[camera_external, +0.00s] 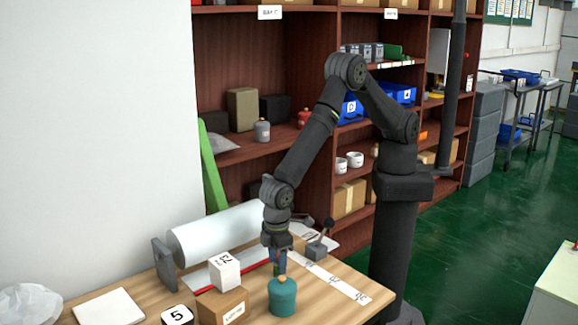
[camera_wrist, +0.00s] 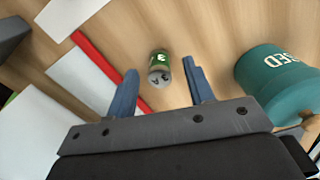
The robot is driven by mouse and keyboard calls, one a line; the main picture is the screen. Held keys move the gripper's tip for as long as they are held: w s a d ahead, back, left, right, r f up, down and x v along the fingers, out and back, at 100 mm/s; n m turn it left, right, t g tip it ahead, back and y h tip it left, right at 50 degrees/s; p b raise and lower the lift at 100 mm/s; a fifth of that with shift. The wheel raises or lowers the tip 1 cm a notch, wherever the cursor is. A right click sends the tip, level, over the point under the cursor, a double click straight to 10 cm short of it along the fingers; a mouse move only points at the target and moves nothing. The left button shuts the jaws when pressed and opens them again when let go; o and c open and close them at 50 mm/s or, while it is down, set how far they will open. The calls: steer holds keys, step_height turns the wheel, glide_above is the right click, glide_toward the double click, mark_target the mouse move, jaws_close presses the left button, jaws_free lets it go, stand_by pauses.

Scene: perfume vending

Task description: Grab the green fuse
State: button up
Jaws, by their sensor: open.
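The green fuse (camera_wrist: 159,58), a small cylinder with a green band and a grey end marked "3A", is on the wooden table in the wrist view. My gripper (camera_wrist: 160,67) is open, with one blue finger on each side of the fuse in the picture. The fuse shows in the gap between the fingertips, and I see no finger touching it. In the external view my gripper (camera_external: 278,263) points down over the table, just behind a teal container. I cannot make out the fuse clearly there.
The teal container (camera_external: 283,299) with a cork-coloured top is close by; it also shows at the right of the wrist view (camera_wrist: 280,88). A cardboard box (camera_external: 221,307), white number blocks (camera_external: 224,270) and a white roll (camera_external: 215,236) stand left. A red strip (camera_wrist: 98,60) crosses the table.

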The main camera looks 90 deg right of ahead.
step_height(320, 180, down, 2)
steer(key=shift+f, duration=0.15)
jaws_close()
